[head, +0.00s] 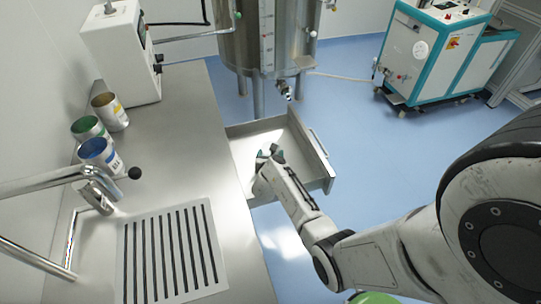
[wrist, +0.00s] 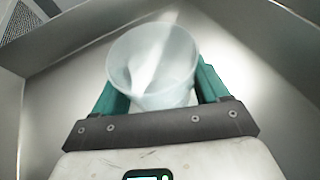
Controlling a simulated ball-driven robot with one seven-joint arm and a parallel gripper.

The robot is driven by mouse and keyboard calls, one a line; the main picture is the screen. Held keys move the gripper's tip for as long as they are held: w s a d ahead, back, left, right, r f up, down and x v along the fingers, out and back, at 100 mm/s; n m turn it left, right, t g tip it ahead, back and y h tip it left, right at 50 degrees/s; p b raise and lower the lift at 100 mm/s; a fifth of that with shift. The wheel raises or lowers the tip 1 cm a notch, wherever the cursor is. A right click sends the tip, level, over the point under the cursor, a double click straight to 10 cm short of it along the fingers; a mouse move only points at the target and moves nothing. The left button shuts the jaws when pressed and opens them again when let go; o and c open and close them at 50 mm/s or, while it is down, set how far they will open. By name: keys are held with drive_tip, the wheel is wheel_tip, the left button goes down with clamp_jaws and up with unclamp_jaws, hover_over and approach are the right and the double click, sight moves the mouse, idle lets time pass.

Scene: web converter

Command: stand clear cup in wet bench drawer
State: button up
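The clear cup (wrist: 152,62) is between the green fingers of my gripper (wrist: 162,88) in the wrist view, its open rim facing up toward the camera. The fingers lie close against both sides of it. In the head view my gripper (head: 268,154) reaches down into the open wet bench drawer (head: 294,138); the cup is hard to make out there. The drawer's metal floor (wrist: 262,88) and walls surround the cup in the wrist view. I cannot tell whether the cup's base touches the floor.
The steel bench (head: 185,150) is left of the drawer, with a slotted grate (head: 170,252) and a faucet (head: 45,182). Several metal cans (head: 108,111) stand near the wall. A steel tank (head: 268,38) stands behind the drawer. Blue floor is open to its right.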

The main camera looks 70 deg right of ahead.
drive_tip(key=o, duration=0.4)
drive_tip(key=shift+c, duration=0.2)
drive_tip(key=shift+r, duration=0.15)
drive_tip(key=p+v, duration=0.4)
drive_tip(key=v, duration=0.2)
drive_tip(key=shift+s+a+r, duration=0.1)
drive_tip(key=shift+a+r, duration=0.1)
drive_tip(key=shift+a, duration=0.15)
drive_tip(key=shift+s+a+p, duration=0.15)
drive_tip(key=shift+a+p, duration=0.15)
drive_tip(key=shift+a, duration=0.05)
